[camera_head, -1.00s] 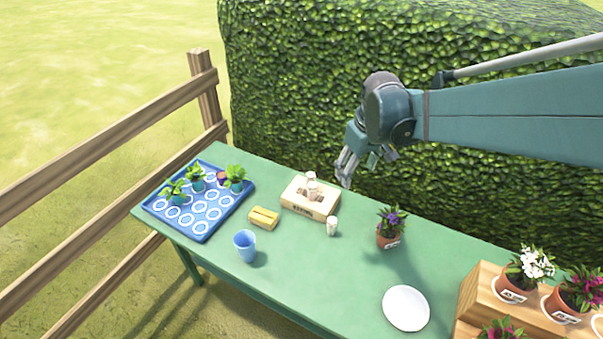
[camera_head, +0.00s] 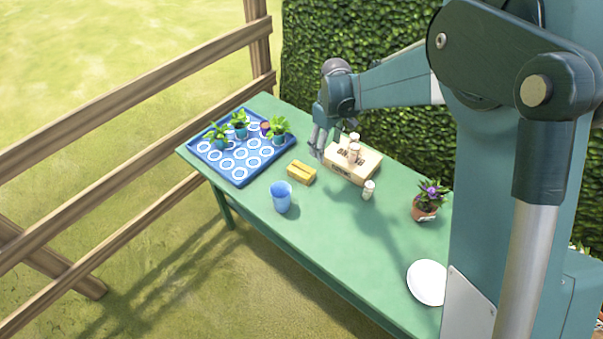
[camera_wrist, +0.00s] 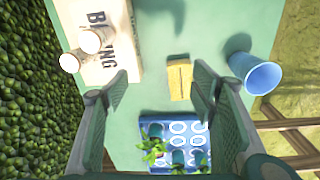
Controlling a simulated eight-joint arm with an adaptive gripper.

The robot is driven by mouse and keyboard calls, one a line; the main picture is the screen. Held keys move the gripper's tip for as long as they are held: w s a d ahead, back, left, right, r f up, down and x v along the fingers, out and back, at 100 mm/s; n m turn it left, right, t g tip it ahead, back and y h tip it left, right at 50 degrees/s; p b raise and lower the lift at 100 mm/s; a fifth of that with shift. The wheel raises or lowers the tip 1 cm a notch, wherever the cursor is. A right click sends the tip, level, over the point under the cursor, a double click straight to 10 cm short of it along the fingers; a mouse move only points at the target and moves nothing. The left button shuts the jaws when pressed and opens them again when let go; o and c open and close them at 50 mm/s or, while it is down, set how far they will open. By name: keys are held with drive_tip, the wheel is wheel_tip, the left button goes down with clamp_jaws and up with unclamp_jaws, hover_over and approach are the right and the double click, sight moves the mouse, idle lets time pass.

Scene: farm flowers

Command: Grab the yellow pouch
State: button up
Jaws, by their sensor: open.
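The yellow pouch (camera_head: 301,173) lies flat on the green table, between the blue tray and the cardboard box. In the wrist view the yellow pouch (camera_wrist: 180,80) lies beyond the fingertips, roughly midway between the two fingers. My gripper (camera_head: 319,146) is above the table, up and to the right of the pouch in the head view. In the wrist view my gripper (camera_wrist: 160,82) is open and empty, with its fingers wide apart. It does not touch the pouch.
A blue cup (camera_head: 282,196) stands close to the pouch. A cardboard box (camera_head: 352,172) holds small bottles, and another bottle (camera_head: 368,190) stands beside it. The blue tray (camera_head: 243,178) holds seedlings. A potted flower (camera_head: 426,203) and white plate (camera_head: 427,284) are farther right.

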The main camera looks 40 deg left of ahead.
drive_tip(key=n, duration=0.2)
hover_over(301, 169)
drive_tip(key=shift+g+h, duration=0.3)
wheel_tip(301, 169, down, 8)
drive_tip(key=shift+s+f, duration=0.15)
drive_tip(key=shift+f, duration=0.05)
drive_tip(key=shift+d+f, duration=0.1)
drive_tip(key=shift+f, duration=1.2)
drive_tip(key=shift+f+b, duration=0.55)
drive_tip(key=shift+f, duration=2.05)
drive_tip(key=c, duration=1)
drive_tip(key=shift+c, duration=0.2)
